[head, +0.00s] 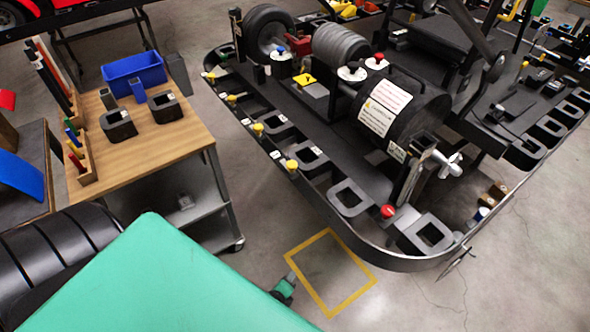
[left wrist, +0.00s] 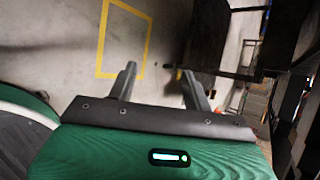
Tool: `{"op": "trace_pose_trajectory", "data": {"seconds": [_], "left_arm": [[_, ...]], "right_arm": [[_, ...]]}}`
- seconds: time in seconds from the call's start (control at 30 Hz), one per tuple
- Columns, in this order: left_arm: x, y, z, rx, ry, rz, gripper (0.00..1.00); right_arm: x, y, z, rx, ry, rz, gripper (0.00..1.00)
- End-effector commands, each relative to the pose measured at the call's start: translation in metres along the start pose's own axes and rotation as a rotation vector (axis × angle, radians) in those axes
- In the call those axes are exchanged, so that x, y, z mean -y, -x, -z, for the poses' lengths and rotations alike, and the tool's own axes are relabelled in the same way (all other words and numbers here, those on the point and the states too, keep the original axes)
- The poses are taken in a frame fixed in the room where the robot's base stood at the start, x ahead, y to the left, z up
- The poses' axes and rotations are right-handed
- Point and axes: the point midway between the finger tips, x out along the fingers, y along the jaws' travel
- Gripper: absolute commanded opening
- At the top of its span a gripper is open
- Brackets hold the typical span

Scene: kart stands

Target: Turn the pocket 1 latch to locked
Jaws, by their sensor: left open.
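A black kart (head: 345,232) with a row of pockets along its curved near rim fills the upper right of the head view. A red knob (head: 387,211) stands by the corner pocket (head: 429,234), and yellow knobs (head: 291,165) stand by others along the rim. I cannot read the pocket numbers, so I cannot tell which is the pocket 1 latch. My left gripper (head: 289,278) is low, short of the kart rim, partly hidden by my green arm. In the left wrist view its two fingers (left wrist: 160,85) are apart with nothing between them. My right gripper is not in view.
A yellow square (head: 331,272) is marked on the bare floor beside the kart. A wooden-topped cart (head: 150,150) with a blue bin (head: 134,76) and black blocks stands at left. A silver winged handle (head: 449,163) sticks out above the kart deck.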

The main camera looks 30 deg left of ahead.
Motion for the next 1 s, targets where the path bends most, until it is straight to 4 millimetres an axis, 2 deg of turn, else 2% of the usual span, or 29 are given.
{"op": "trace_pose_trajectory", "data": {"seconds": [0.03,0.1,0.2,0.3,0.4,0.5,0.63,0.77,1.0], "left_arm": [[0.042,0.011,-0.02,0.058,-0.13,0.073,0.5],[0.093,0.027,-0.048,0.155,-0.323,0.154,0.5],[0.155,0.057,-0.085,0.313,-0.574,0.232,0.5],[0.204,0.088,-0.117,0.467,-0.774,0.27,0.5],[0.235,0.114,-0.14,0.587,-0.917,0.278,0.5],[0.254,0.13,-0.152,0.662,-1.0,0.276,0.5],[0.265,0.135,-0.16,0.699,-1.04,0.272,0.5],[0.273,0.125,-0.167,0.702,-1.042,0.272,0.5],[0.296,0.094,-0.183,0.7,-1.04,0.273,0.5]], "right_arm": [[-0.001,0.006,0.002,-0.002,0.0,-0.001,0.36],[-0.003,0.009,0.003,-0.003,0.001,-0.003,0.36],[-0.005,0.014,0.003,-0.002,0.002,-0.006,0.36],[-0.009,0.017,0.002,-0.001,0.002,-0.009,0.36],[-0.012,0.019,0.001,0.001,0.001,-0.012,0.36],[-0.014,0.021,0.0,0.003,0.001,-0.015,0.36],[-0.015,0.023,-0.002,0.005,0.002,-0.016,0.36],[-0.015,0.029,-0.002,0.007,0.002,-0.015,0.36],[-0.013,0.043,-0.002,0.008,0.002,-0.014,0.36]]}}
